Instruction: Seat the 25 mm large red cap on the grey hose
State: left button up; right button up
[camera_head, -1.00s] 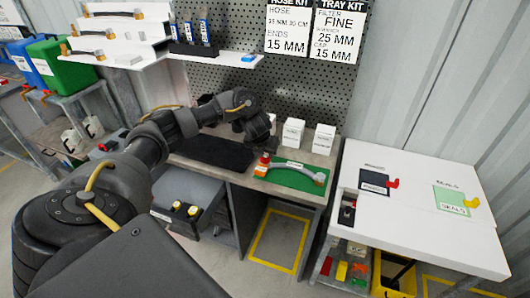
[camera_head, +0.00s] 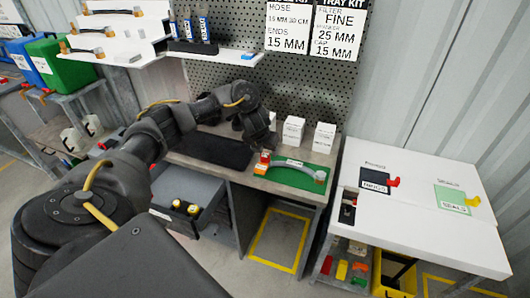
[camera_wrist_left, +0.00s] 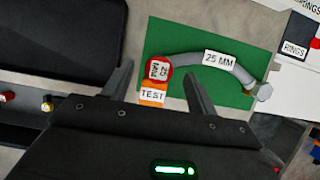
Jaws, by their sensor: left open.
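The grey hose (camera_head: 302,168) lies curved on the green mat (camera_head: 325,184) on the workbench. It also shows in the left wrist view (camera_wrist_left: 185,59), with a white 25 MM label. The red cap (camera_wrist_left: 158,71), labelled 25 MM, is at the hose's left end, and the orange TEST block (camera_wrist_left: 152,94) is just below it. In the head view the red cap (camera_head: 265,157) is small, so I cannot tell how fully it sits on the hose. My left gripper (camera_wrist_left: 157,80) is open, with one finger on each side of the cap and TEST block. My right gripper is not in view.
White boxes (camera_head: 293,131) stand behind the green mat. A dark mat (camera_head: 214,150) lies to its left. An open drawer (camera_head: 185,208) is below the bench. A white table (camera_head: 425,218) with labelled RINGS and SEALS spots is at the right.

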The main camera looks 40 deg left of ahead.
pick_arm(q)
jog(key=p+v, duration=0.3)
jog(key=v, duration=0.5)
jog(key=shift+r+p, duration=0.25)
jog(key=shift+p, duration=0.1)
jog(key=shift+s, duration=0.1)
